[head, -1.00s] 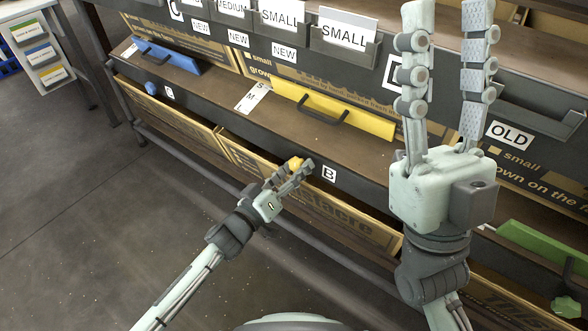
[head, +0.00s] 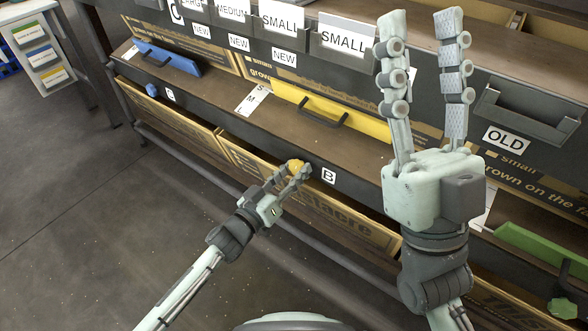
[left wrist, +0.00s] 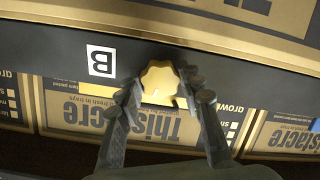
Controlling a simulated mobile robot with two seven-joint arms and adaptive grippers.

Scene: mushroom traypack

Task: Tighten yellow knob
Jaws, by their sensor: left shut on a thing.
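The yellow knob (head: 296,164) sits on the dark front rail of the shelf, left of the white "B" label (head: 328,175). In the left wrist view the lobed knob (left wrist: 159,79) lies between my left fingertips. My left gripper (head: 294,172) is shut on the knob, with one finger at each side. Its fingers cover part of the knob in the head view. My right gripper (head: 420,18) is raised in front of the shelf at the right. It is open and empty, its two fingers pointing up and apart.
A yellow panel with a dark handle (head: 332,108) stands on the shelf above. A blue knob (head: 152,90) is at the left and a green knob (head: 563,308) at the lower right. Cardboard boxes (head: 350,222) lie beneath the rail. The floor at left is clear.

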